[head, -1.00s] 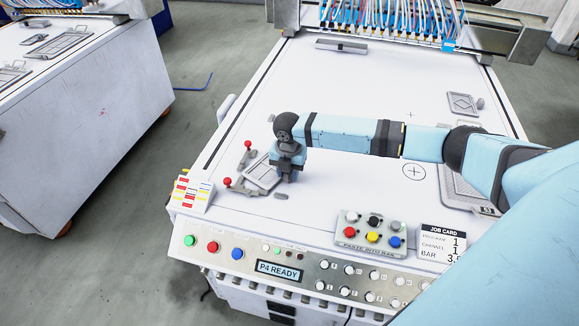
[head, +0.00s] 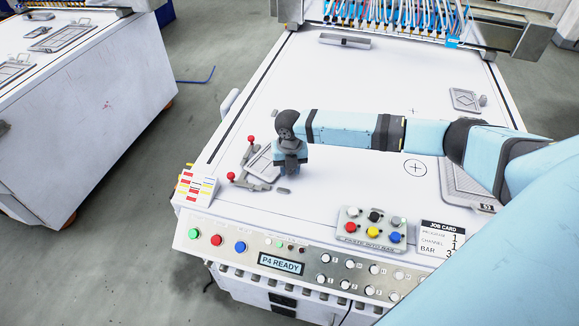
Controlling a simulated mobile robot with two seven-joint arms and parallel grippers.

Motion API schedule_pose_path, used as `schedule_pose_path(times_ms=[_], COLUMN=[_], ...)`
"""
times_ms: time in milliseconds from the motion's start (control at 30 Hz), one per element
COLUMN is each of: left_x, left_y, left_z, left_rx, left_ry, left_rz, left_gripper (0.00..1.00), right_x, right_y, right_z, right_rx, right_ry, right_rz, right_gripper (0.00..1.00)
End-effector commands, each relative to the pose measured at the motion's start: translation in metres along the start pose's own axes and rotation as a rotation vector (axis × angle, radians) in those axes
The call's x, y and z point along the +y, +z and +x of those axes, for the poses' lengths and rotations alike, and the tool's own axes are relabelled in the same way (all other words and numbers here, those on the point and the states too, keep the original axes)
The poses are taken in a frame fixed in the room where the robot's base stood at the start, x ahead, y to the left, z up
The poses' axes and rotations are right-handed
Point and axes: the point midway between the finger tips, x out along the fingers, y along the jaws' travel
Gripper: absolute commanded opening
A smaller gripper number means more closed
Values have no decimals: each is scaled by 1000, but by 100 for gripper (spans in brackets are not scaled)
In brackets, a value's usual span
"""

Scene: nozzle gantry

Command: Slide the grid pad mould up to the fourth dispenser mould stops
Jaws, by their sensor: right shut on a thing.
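A flat grey mould (head: 261,163) lies at the front left of the white table, beside levers with red knobs. It is partly hidden by my right gripper (head: 290,174), which points down at its right side and is shut on it, as far as I can tell. Its surface pattern is too small to read. A row of dispenser nozzles with blue and coloured tubes (head: 395,18) crosses the table's far end. A grey bar (head: 344,41) lies in front of them at the left. I cannot tell which nozzle is the fourth. My left gripper is not in view.
Red-knobbed levers (head: 231,177) stand left of the mould. A small grey piece (head: 284,191) lies in front of the gripper. A diamond-marked plate (head: 464,100) and a larger framed plate (head: 455,190) lie at right. The table's middle is clear up to the bar.

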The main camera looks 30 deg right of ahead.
Motion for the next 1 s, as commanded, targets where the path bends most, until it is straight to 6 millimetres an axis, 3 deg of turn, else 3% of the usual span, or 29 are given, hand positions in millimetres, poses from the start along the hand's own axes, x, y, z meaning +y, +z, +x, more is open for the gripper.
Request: schedule_pose_path(times_ms=[1000], left_x=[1], left_y=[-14], left_z=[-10], left_rx=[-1], left_ry=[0], left_rz=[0], left_gripper=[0], right_x=[-13], right_y=[-11], right_z=[-1], right_rx=[1], right_ry=[-1], right_rz=[-53], right_gripper=[0])
